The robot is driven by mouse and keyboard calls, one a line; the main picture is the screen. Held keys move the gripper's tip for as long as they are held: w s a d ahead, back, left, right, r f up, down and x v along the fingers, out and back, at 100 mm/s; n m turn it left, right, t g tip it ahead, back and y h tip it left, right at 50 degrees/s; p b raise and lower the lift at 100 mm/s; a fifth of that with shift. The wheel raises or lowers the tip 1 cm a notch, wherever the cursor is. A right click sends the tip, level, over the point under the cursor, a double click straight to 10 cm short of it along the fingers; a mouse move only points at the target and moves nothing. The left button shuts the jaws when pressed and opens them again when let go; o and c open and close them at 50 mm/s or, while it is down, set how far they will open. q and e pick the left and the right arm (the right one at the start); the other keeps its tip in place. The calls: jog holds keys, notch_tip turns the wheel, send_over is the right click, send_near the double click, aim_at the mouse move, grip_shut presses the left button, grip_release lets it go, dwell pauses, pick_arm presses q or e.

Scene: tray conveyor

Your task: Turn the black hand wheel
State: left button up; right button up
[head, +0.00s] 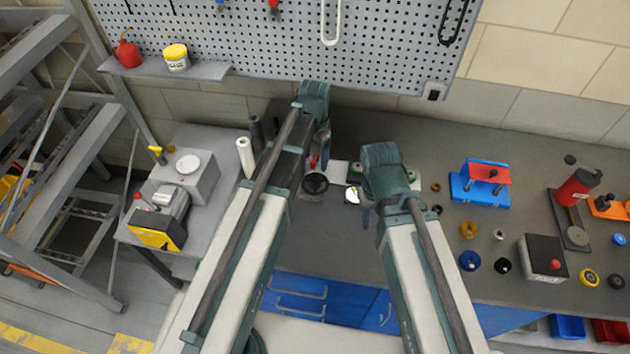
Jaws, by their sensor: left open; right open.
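The black hand wheel (315,184) is a small dark disc near the middle of the workbench, just right of my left forearm. Something red stands just above it in the picture. My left gripper (324,156) is open and hangs above and slightly right of the wheel; its fingers are small and partly hidden by the arm. I see no contact with the wheel, but the gap is hard to judge. My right gripper (366,214) is open, pointing down over the bench to the right of the wheel, apart from it. Part of what the wheel is mounted on is hidden behind my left arm.
A white round gauge (351,196) lies between the grippers. A blue fixture with a red plate (481,186), several rings and a black box (542,258) with a red button occupy the right bench. A grey machine (184,178) stands left. A pegboard (270,40) rises behind.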

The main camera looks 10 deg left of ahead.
aim_at(315, 178)
pick_arm(q)
notch_tip(315, 178, down, 9)
jog(key=b, duration=0.8)
pick_arm(e)
notch_tip(315, 178, down, 9)
jog(key=shift+r, duration=0.1)
pick_arm(q)
jog(key=shift+r, duration=0.1)
jog(key=shift+c, duration=0.2)
